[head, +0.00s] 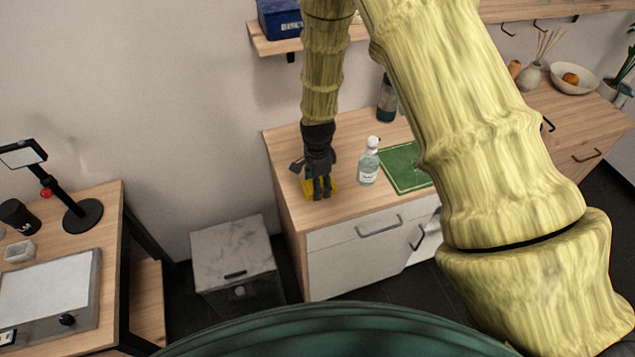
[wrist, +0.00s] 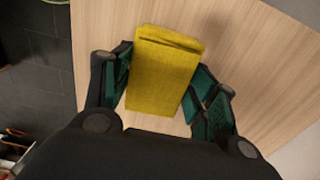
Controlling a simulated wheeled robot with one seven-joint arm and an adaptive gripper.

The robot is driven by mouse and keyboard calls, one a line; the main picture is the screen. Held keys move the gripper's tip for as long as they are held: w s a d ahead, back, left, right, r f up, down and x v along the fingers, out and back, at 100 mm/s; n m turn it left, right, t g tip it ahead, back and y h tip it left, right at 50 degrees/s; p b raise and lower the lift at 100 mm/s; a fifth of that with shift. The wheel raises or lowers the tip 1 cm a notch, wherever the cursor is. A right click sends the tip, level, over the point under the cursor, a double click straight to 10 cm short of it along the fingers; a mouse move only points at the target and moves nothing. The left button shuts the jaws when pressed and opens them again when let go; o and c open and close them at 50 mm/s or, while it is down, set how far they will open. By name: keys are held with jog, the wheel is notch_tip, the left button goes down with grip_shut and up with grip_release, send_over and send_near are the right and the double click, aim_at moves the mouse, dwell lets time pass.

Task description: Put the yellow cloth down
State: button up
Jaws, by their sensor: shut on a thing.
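The yellow cloth (wrist: 162,72) is a folded, flat-sided block between the fingers of my gripper (wrist: 160,95) in the wrist view. My gripper is shut on it, with green finger pads at its two sides. In the head view the gripper (head: 319,190) points down over the left end of the wooden countertop (head: 290,150), and a bit of the yellow cloth (head: 308,187) shows behind the fingers. The cloth is at or just above the countertop; I cannot tell whether it touches.
A dark bottle (head: 387,100) stands behind. A shelf with a blue box (head: 280,19) hangs above. The countertop's left edge is close to the gripper.

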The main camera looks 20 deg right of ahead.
jog(key=shift+f, duration=0.45)
jog(key=shift+f, duration=0.2)
jog(key=o, duration=1)
jog(key=shift+r, duration=0.25)
notch_tip(320, 180, up, 12)
jog(key=b, duration=0.4)
